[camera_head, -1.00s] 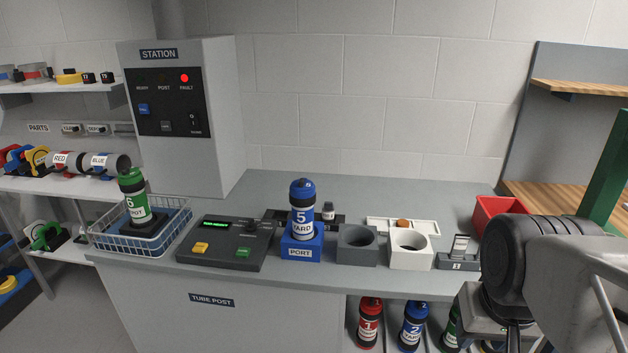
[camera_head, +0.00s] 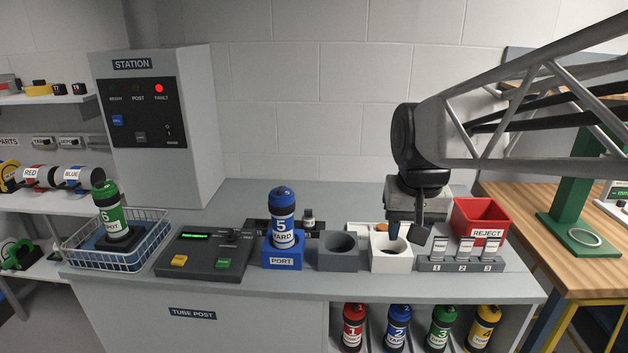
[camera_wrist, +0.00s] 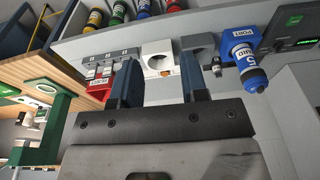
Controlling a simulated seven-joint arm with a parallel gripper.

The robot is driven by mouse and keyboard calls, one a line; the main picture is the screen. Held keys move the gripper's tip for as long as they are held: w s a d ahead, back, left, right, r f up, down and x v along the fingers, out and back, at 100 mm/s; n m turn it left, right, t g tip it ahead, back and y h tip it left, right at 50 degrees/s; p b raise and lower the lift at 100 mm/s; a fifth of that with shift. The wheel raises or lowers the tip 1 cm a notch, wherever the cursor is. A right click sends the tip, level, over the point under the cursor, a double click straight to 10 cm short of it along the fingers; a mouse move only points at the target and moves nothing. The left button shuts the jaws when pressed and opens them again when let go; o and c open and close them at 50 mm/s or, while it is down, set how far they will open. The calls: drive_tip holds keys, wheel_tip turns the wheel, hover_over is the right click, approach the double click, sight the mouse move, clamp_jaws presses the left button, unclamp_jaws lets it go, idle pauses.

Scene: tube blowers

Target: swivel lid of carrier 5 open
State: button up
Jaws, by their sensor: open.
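Carrier 5 (camera_head: 284,232) is a blue tube with dark bands and a label reading 5 YARD. It stands upright in the blue PORT block (camera_head: 282,261) on the counter. Its blue lid (camera_head: 283,195) is on top and looks closed. In the wrist view, carrier 5 (camera_wrist: 243,62) shows at the right, beyond my fingers. My gripper (camera_head: 406,234) is open and empty. It hangs over the right part of the counter, by the white holder (camera_head: 390,262), well to the right of carrier 5. Both fingers (camera_wrist: 161,82) show apart in the wrist view.
A grey holder (camera_head: 338,262) stands between the port and the white holder. A rack (camera_head: 460,264) and a red REJECT bin (camera_head: 481,222) are at the right. A control panel (camera_head: 206,257) and a wire basket (camera_head: 72,251) with a green carrier (camera_head: 112,215) are left.

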drive_tip(key=w+a+r, duration=0.1)
drive_tip(key=w+a, duration=0.5)
drive_tip(key=w, duration=0.3)
drive_tip(key=w+a+r, duration=0.1)
drive_tip(key=w+a, duration=0.5)
drive_tip(key=w, duration=0.2)
drive_tip(key=g, duration=0.2)
hover_over(280, 189)
wheel_tip(280, 189, down, 4)
drive_tip(key=shift+w+r, duration=0.1)
drive_tip(key=shift+r, duration=0.15)
drive_tip(key=shift+f, duration=3.9)
drive_tip(key=shift+c, duration=0.4)
clamp_jaws()
